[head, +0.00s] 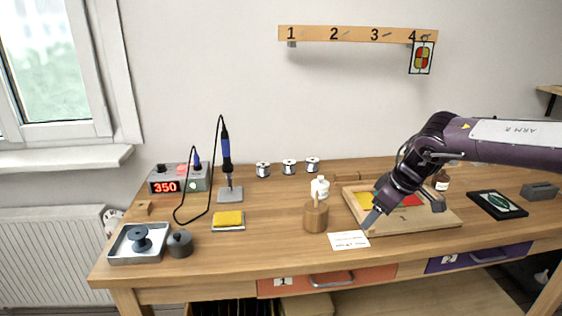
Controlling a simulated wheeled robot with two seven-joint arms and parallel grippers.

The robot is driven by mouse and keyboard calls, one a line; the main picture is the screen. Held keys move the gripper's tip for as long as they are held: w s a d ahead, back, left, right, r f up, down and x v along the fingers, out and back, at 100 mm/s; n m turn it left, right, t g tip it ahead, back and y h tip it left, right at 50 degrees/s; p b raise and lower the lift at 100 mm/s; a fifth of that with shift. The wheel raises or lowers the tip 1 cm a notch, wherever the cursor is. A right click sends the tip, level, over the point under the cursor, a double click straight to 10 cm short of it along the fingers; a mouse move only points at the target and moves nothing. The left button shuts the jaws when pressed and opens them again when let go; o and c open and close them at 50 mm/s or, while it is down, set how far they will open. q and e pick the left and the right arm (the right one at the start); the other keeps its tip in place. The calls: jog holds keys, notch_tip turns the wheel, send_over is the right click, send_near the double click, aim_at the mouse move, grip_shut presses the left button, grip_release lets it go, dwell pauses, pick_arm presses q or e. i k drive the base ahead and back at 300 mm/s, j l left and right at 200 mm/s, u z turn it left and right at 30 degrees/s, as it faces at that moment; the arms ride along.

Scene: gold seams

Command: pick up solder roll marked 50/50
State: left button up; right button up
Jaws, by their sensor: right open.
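Three small solder rolls stand in a row at the back of the wooden table, near the wall: a left one (263,169), a middle one (289,167) and a right one (312,164). Their markings are too small to read, so I cannot tell which is 50/50. My right gripper (404,212) is open and empty, above the wooden board at the right, with its fingers spread and pointing down. It is well to the right of the rolls and nearer the front. My left gripper is not in view.
A soldering station (180,179) and an upright iron (226,147) stand left of the rolls. A white bottle (320,188) and a wooden pot (316,217) stand in front of them. A metal tray (116,255) with a dark spool (141,241) lies front left.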

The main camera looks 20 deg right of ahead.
aim_at(289, 165)
jog(key=i, duration=1.4)
